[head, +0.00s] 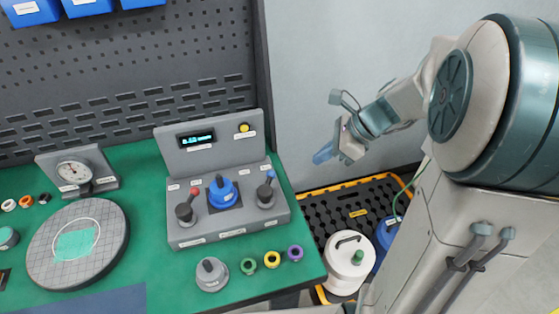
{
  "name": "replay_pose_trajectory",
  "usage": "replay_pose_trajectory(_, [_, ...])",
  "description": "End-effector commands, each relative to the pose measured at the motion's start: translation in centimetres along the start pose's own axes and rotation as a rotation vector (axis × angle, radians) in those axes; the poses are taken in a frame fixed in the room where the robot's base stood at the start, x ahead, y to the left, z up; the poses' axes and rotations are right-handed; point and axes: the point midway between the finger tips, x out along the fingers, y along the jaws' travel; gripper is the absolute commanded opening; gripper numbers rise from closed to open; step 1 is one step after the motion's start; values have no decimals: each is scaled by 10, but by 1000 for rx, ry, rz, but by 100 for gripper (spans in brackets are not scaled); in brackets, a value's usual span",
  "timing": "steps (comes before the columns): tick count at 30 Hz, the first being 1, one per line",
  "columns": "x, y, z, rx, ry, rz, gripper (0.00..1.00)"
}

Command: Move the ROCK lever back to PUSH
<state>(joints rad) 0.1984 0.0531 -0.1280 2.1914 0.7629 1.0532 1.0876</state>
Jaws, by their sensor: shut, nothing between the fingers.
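A grey control box (230,226) stands on the green bench top. It has a left lever (187,207) with a red tip, a right lever (267,190) with a blue tip, and a blue knob (222,190) between them. Both levers lean up and to the right in the picture. Small labels sit around them but are too small to read, so I cannot tell which lever is ROCK or where PUSH lies. My gripper (323,156) is shut and empty, in the air to the right of the box, apart from it.
The box's upright back panel has a lit display (196,139) and a yellow button (243,127). In front are a grey knob piece (211,273) and several coloured rings. A round grey plate (55,262) and a dial gauge (75,172) are left. A white canister (347,266) stands beyond the bench's right edge.

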Motion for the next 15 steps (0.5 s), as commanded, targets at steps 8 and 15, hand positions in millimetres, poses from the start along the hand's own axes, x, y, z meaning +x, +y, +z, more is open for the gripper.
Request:
replay_pose_trajectory(8, [0,-4,0,40,-13,-4,0])
replay_pose_trajectory(15, [8,-4,0,38,-12,-1,0])
